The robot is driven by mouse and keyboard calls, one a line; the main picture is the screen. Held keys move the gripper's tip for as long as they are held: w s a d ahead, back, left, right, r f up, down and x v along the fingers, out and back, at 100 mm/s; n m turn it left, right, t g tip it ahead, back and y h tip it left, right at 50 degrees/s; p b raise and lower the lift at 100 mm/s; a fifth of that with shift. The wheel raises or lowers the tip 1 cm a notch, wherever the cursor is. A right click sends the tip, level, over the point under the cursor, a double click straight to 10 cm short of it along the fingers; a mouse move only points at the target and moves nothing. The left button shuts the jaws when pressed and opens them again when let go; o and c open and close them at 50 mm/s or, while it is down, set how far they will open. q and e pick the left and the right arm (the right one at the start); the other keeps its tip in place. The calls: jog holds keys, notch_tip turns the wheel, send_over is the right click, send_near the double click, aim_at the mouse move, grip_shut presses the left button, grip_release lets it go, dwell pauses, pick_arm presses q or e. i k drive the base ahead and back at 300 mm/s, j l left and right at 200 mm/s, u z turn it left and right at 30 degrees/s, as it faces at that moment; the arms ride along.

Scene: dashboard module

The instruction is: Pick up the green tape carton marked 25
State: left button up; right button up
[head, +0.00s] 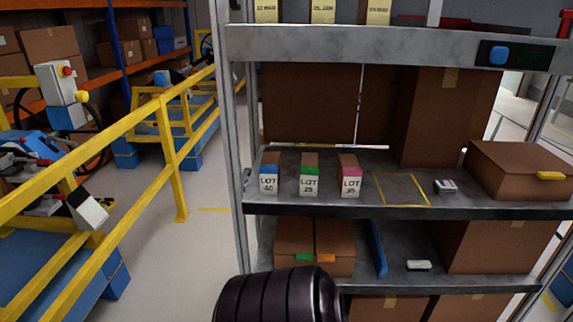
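The green tape carton (310,175) is a small brown box with a green band and a white label reading LOT 25. It stands upright on the middle grey shelf (400,205) in the head view, near the front edge. A carton with blue tape (269,174), which seems to read LOT 40, stands to its left. A carton with pink tape (350,176), which seems to read LOT 35, stands to its right. Gaps separate the three cartons. Neither gripper shows in the head view. A black ribbed rounded part, apparently mine, rises at the bottom centre, below the shelf.
A yellow outlined square (402,190) on the shelf is empty. A small light object (445,186) and a large brown box (520,170) lie further right. Big boxes stand behind. A grey upright (233,120) bounds the rack's left side. A yellow railing (120,135) runs at left.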

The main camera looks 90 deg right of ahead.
aim_at(309, 167)
jog(key=z, duration=2.9)
jog(key=i+l, duration=0.1)
jog(key=i, duration=0.3)
jog(key=i+l+z, duration=0.1)
jog(key=i, duration=0.25)
